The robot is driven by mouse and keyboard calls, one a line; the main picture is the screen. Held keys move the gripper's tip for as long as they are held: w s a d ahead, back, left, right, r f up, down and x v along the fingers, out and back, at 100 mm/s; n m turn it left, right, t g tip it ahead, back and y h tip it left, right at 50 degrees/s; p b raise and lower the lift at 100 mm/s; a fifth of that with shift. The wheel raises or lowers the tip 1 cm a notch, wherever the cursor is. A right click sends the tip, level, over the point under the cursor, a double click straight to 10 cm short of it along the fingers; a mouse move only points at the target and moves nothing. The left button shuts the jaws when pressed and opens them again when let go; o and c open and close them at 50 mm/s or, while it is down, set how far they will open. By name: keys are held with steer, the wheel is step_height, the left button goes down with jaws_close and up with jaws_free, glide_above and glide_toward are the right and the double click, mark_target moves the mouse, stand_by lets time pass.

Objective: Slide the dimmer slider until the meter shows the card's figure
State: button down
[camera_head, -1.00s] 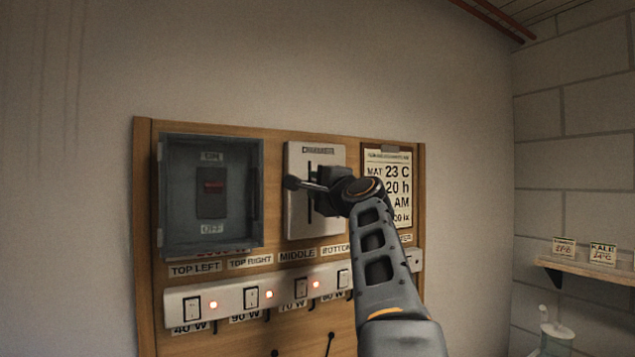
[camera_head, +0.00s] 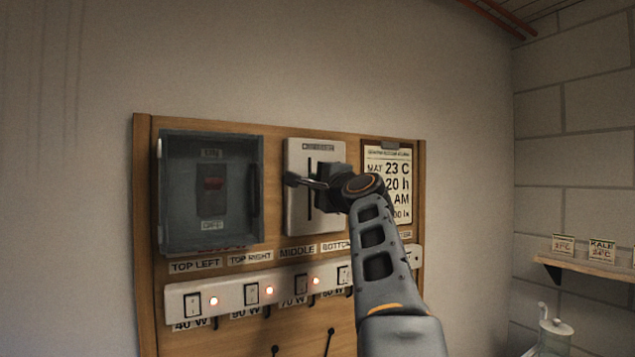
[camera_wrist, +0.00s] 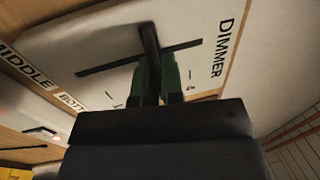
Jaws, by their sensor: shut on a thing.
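The dimmer slider (camera_wrist: 150,42) is a dark knob on a slot in a white panel (camera_head: 297,215). In the wrist view the panel (camera_wrist: 210,25) reads DIMMER and my gripper (camera_wrist: 153,75) is shut on the knob, about midway along the slot. In the head view my gripper (camera_head: 312,184) is in front of the panel and hides part of the slot. The card (camera_head: 374,163) hangs right of the panel; it shows 23 C, 20 h, AM and a lowest line partly hidden by my arm. I cannot make out a meter reading.
Left of the panel is a grey switch box (camera_head: 163,215) with a red-marked switch (camera_head: 212,198). Below runs a white strip (camera_head: 232,299) of labelled rocker switches, several with red lights lit. A shelf (camera_head: 595,268) with small seed cards is at the right.

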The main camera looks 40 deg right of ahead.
step_height(320, 180, up, 5)
steer(key=p, duration=0.4)
steer(key=shift+f, duration=0.15)
steer(key=shift+s, duration=0.1)
steer(key=c, duration=1.2)
jaws_free()
steer(key=shift+c, duration=0.2)
steer(key=shift+f, duration=0.1)
steer(key=shift+s+f+b, duration=0.15)
steer(key=shift+s+b, duration=0.1)
steer(key=shift+b, duration=0.05)
steer(key=b+v, duration=0.5)
steer(key=v, duration=0.8)
steer(key=shift+b, duration=0.3)
